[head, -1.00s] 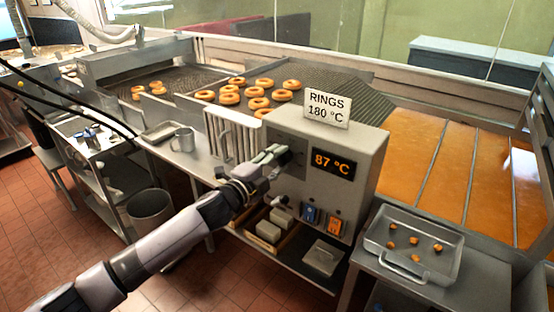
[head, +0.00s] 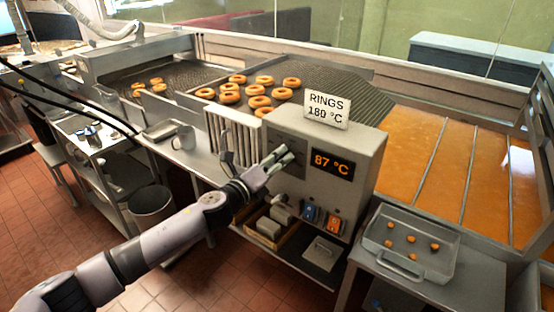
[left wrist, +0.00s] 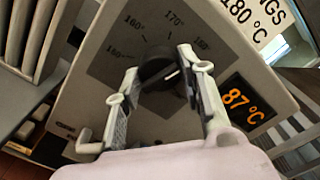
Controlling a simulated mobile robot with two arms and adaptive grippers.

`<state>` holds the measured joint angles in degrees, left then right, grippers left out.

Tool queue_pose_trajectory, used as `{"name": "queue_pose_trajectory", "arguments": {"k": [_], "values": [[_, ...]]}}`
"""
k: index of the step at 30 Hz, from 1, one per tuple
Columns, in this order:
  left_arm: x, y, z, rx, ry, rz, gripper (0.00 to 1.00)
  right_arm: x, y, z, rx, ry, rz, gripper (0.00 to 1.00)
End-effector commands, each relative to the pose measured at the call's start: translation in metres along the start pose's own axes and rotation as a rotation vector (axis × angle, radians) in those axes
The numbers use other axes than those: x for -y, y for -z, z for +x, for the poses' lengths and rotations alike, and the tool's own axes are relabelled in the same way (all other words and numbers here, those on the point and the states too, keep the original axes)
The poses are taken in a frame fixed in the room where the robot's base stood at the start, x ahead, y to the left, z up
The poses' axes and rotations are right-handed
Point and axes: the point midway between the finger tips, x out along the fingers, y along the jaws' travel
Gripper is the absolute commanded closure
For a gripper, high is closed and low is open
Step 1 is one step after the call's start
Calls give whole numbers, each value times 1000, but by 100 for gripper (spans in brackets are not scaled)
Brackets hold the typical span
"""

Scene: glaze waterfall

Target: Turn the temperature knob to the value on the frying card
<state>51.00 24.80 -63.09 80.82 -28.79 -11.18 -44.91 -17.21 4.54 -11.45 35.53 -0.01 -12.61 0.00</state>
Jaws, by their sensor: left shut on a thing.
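The card (head: 327,109) stands on top of the grey control box (head: 370,160) and reads "RINGS 180 °C". Its edge also shows in the left wrist view (left wrist: 243,14). The orange display (head: 333,163) reads 87 °C. The dark round temperature knob (left wrist: 158,74) sits on the box front, inside a dial with marks including 160°, 170° and 180°. A pale line on the knob slants up and right. My left gripper (left wrist: 159,66) is shut on the knob, one finger on each side; in the head view the gripper (head: 283,158) hides the knob. My right gripper is not in view.
Blue and orange switches (head: 322,217) sit low on the box. A metal tray (head: 442,271) with several small orange pieces stands at right. Fried rings (head: 262,102) lie on the conveyor behind, beside a wide orange oil bath (head: 410,150). A bin (head: 150,205) stands on the floor.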

Motion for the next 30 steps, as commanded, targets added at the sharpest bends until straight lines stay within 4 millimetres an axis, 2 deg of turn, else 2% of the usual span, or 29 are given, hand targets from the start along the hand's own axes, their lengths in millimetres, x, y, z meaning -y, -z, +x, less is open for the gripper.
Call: {"name": "queue_pose_trajectory", "arguments": {"k": [9, 24, 25, 30], "values": [[0, 0, 0, -1, 0, 107, 92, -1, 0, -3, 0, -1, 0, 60], [0, 1, 0, -1, 0, 124, 92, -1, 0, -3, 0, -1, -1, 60], [0, 1, 0, -1, 0, 124, 63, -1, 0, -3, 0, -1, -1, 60], [0, 1, 0, -1, 0, 124, 52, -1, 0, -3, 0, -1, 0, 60]]}}
